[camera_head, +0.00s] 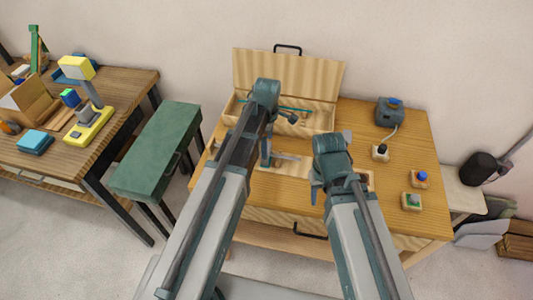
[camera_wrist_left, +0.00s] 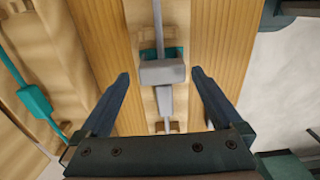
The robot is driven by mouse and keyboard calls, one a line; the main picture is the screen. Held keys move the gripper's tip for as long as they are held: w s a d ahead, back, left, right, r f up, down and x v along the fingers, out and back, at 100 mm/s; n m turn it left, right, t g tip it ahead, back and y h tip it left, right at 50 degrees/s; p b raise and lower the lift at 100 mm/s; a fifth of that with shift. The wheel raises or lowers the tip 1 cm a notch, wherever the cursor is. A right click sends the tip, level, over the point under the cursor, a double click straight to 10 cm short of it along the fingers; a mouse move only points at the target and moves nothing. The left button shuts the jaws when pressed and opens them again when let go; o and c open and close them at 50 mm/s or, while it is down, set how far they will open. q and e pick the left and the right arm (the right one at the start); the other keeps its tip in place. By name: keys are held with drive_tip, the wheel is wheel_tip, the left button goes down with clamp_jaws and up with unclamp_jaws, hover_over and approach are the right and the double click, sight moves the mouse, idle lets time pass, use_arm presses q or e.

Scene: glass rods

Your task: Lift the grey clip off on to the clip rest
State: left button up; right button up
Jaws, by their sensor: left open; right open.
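The grey clip (camera_wrist_left: 162,72) sits across a thin grey rod (camera_wrist_left: 158,22) in the left wrist view, with a teal piece behind it. A tapered grey part (camera_wrist_left: 164,100) lies just below it. My left gripper (camera_wrist_left: 160,74) is open, one finger on each side of the clip, with gaps to both; I cannot tell the height between them. In the head view my left gripper (camera_head: 265,158) is low over the pale strip on the table. My right gripper (camera_head: 316,188) is open and empty over the table to the right. I cannot make out the clip rest for certain.
An open wooden case (camera_head: 290,75) with a teal rod (camera_head: 300,108) stands at the back of the table (camera_head: 355,120). A grey-blue device (camera_head: 390,112) and small blocks with blue (camera_head: 421,178) and green (camera_head: 412,201) tops are at right. A green stool (camera_head: 157,150) stands left.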

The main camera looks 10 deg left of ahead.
use_arm(q)
wheel_tip(320, 180, down, 4)
drive_tip(key=b, duration=0.3)
drive_tip(key=shift+s+a+f+b, duration=0.1)
drive_tip(key=shift+s+f+b, duration=0.05)
drive_tip(key=shift+f+b, duration=0.15)
use_arm(e)
wheel_tip(320, 180, down, 4)
drive_tip(key=shift+f, duration=0.25)
use_arm(q)
drive_tip(key=shift+r, duration=0.1)
use_arm(e)
drive_tip(key=shift+r, duration=0.1)
use_arm(q)
drive_tip(key=c, duration=1.2)
drive_tip(key=shift+c, duration=0.2)
drive_tip(key=shift+r, duration=0.15)
use_arm(e)
drive_tip(key=shift+r, duration=0.1)
